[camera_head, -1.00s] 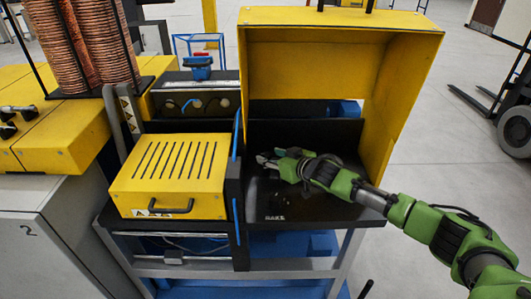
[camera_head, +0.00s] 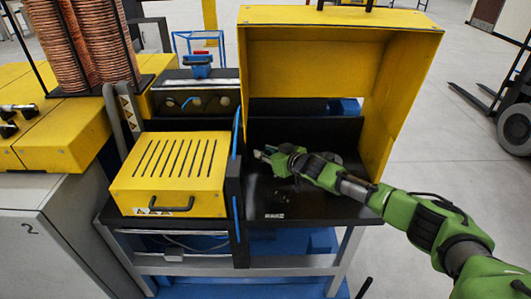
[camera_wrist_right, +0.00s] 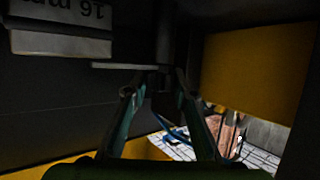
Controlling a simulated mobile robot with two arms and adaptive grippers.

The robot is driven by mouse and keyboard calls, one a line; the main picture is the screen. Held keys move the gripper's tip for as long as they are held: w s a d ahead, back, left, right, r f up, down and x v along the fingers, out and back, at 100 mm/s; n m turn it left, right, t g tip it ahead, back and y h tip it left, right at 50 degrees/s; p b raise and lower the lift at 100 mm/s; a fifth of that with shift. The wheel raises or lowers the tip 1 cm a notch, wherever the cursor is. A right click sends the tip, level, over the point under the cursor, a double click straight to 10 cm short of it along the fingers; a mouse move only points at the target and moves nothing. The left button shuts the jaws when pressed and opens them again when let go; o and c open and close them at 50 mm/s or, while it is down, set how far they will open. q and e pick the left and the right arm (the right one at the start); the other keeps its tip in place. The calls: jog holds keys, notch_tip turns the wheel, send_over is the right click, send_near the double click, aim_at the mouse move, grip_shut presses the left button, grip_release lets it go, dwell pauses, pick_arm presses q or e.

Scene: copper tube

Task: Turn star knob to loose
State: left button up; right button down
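My right gripper (camera_head: 262,153) reaches into the black bay (camera_head: 290,207) under the raised yellow cover (camera_head: 335,70), close to the dark upright divider at the bay's left. In the right wrist view its two fingers (camera_wrist_right: 156,86) stand apart, with dark parts beyond and between them. I cannot make out the star knob in either view; it may be hidden in the dark area at the fingertips, and contact cannot be told. My left gripper is not in view.
A slotted yellow box (camera_head: 180,170) with a black handle stands left of the bay. The raised cover's side panel (camera_head: 400,95) is behind my right forearm. In the wrist view a grey labelled plate (camera_wrist_right: 60,25) is at upper left and a yellow panel (camera_wrist_right: 250,70) at right.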

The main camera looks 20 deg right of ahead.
jog(key=shift+a+f+m+h, duration=0.1)
jog(key=shift+f+m+h, duration=0.05)
jog(key=shift+m+h, duration=0.65)
jog(key=shift+m+t+h+b, duration=0.3)
jog(key=shift+m+h+b, duration=0.35)
jog(key=shift+m+h, duration=0.35)
jog(key=m+h+b, duration=0.2)
jog(key=h+b, duration=0.1)
jog(key=b, duration=0.1)
jog(key=shift+f+m+h, duration=0.15)
jog(key=shift+m+h, duration=0.15)
jog(key=shift+d+r+m+g+h+b, duration=0.25)
jog(key=shift+m+g+h+b, duration=0.15)
jog(key=shift+m+h+b, duration=0.4)
jog(key=c, duration=1.7)
grip_release()
jog(key=v, duration=1.2)
